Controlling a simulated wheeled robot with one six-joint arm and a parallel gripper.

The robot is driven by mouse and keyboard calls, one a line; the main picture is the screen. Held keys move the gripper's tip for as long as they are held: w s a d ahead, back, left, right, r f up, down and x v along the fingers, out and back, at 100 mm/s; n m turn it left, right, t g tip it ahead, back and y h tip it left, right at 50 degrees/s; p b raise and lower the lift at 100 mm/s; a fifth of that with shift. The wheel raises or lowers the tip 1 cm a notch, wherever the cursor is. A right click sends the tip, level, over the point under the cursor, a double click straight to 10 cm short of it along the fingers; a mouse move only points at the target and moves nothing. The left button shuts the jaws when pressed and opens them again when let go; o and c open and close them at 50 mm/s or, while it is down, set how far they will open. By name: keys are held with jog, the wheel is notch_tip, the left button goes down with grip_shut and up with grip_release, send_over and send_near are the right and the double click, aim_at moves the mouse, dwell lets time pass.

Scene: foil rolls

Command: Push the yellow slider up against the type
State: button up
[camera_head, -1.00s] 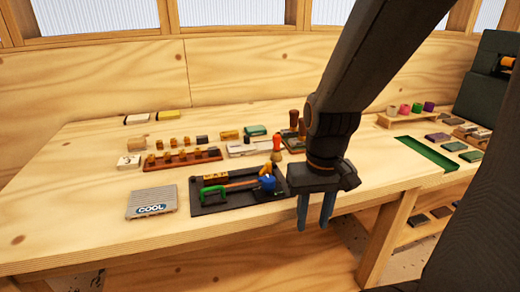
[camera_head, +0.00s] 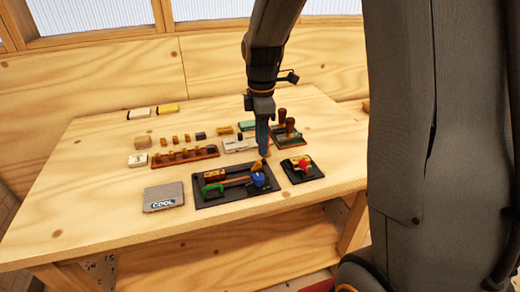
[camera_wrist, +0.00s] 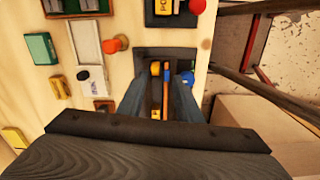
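A black tray (camera_head: 235,201) lies near the front of the bench. On it are the small yellow slider (camera_head: 257,166), a brown-orange type block (camera_head: 214,175), a green handle (camera_head: 213,190), a blue knob (camera_head: 259,180) and an orange bar. A gap separates the slider from the type. My gripper (camera_head: 263,141) points down near the tray's back right corner. In the wrist view its fingers (camera_wrist: 160,86) are apart with nothing gripped; the yellow slider (camera_wrist: 155,69), orange bar and blue knob (camera_wrist: 187,78) show between and beyond them. Contact with the slider cannot be told.
A smaller dark plate (camera_head: 302,170) with a red part lies right of the tray. A grey COOL block (camera_head: 164,198) lies left. A wooden rack (camera_head: 185,158) stands behind. The front left bench is clear.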

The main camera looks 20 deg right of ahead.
aim_at(259, 162)
jog(key=shift+w+a+r+n, duration=0.2)
jog(key=shift+w+n, duration=0.3)
jog(key=shift+n, duration=0.2)
jog(key=shift+f+p, duration=1.2)
jog(key=shift+f, duration=2.65)
jog(key=shift+c, duration=0.3)
grip_shut()
